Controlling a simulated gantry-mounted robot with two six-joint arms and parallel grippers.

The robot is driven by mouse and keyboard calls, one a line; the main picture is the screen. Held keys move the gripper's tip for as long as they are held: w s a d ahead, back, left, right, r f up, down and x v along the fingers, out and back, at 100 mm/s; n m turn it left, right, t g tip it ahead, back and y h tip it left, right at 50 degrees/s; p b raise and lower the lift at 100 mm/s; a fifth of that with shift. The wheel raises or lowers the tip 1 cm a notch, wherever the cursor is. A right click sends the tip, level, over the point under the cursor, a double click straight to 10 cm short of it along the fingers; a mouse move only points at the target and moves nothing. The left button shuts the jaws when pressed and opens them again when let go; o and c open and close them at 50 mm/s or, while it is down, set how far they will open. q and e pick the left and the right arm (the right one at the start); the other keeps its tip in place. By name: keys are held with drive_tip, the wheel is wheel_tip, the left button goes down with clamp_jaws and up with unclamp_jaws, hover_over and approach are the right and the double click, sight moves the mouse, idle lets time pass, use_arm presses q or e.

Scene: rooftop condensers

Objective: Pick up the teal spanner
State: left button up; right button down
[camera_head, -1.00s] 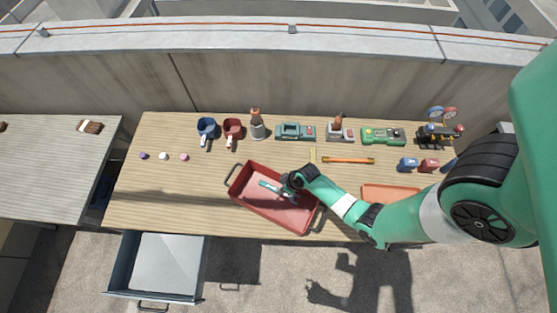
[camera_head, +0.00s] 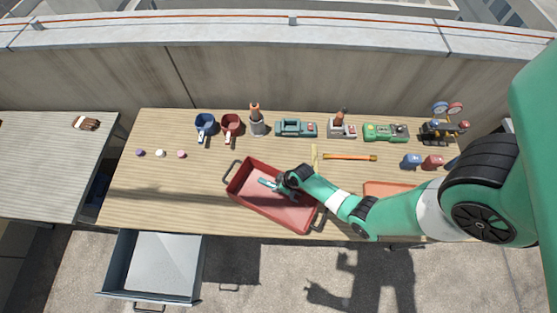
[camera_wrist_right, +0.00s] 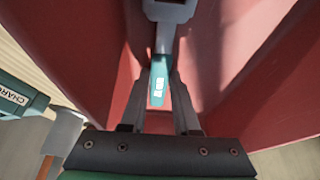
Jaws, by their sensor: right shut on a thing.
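The teal spanner (camera_head: 267,184) is in the red tray (camera_head: 246,201) in the head view, slanting toward my right gripper (camera_head: 281,187). In the right wrist view the spanner's teal handle (camera_wrist_right: 158,82) lies between the two fingers of my right gripper (camera_wrist_right: 163,95), with its grey head pointing away. My right gripper is shut on the handle. I cannot tell whether the spanner touches the tray floor. The wrist hides part of the spanner in the head view. My left gripper is not in view.
An orange-handled tool (camera_head: 350,157) lies behind the tray. A drawer (camera_head: 155,264) stands open in front.

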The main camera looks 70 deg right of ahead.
drive_tip(key=shift+r, duration=0.1)
drive_tip(key=shift+r+p, duration=0.4)
drive_tip(key=shift+r, duration=0.2)
drive_tip(key=p+v, duration=0.2)
drive_tip(key=v, duration=0.1)
drive_tip(key=shift+w+a+r, duration=0.15)
drive_tip(key=shift+w+r, duration=0.15)
drive_tip(key=shift+r, duration=0.05)
drive_tip(key=s+a+r+p, duration=0.6)
drive_tip(key=s+a+r, duration=0.2)
drive_tip(key=s+a, duration=0.1)
drive_tip(key=shift+s, duration=0.45)
drive_tip(key=shift+d+r, duration=0.1)
